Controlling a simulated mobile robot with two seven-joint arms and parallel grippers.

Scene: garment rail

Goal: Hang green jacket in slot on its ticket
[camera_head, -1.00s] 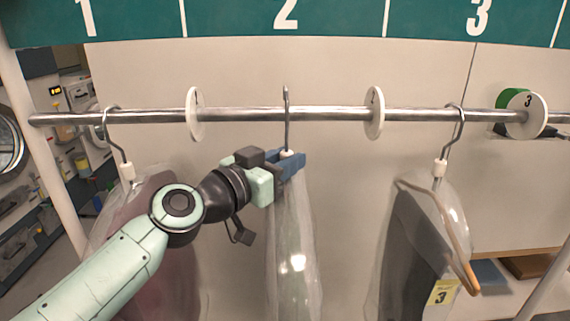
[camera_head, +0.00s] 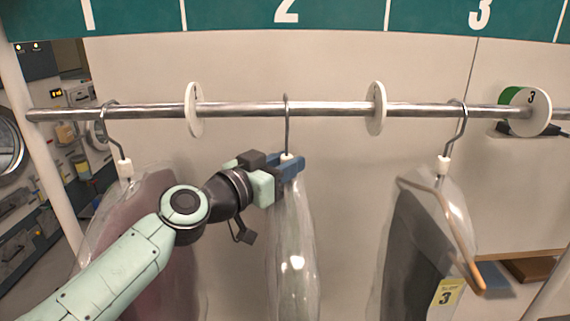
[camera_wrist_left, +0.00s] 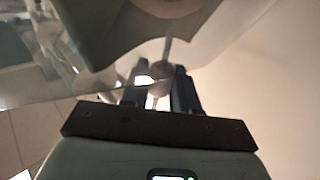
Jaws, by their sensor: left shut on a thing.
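The green jacket hangs edge-on in a clear bag (camera_head: 292,250) under the sign's number 2. Dark green cloth (camera_wrist_left: 105,25) shows in the left wrist view. Its hanger hook (camera_head: 287,122) reaches over the rail (camera_head: 250,109), between two white discs; the head view does not settle whether it bears on the rail. My left gripper (camera_head: 292,164) is shut on the hanger's neck just below the hook. It also shows in the wrist view (camera_wrist_left: 163,75) around the neck. The jacket's own ticket is not visible. My right gripper is not in view.
A mauve garment (camera_head: 140,240) hangs at left under number 1, behind my left arm. White discs (camera_head: 194,110) (camera_head: 376,108) flank the hook with bare rail either side.

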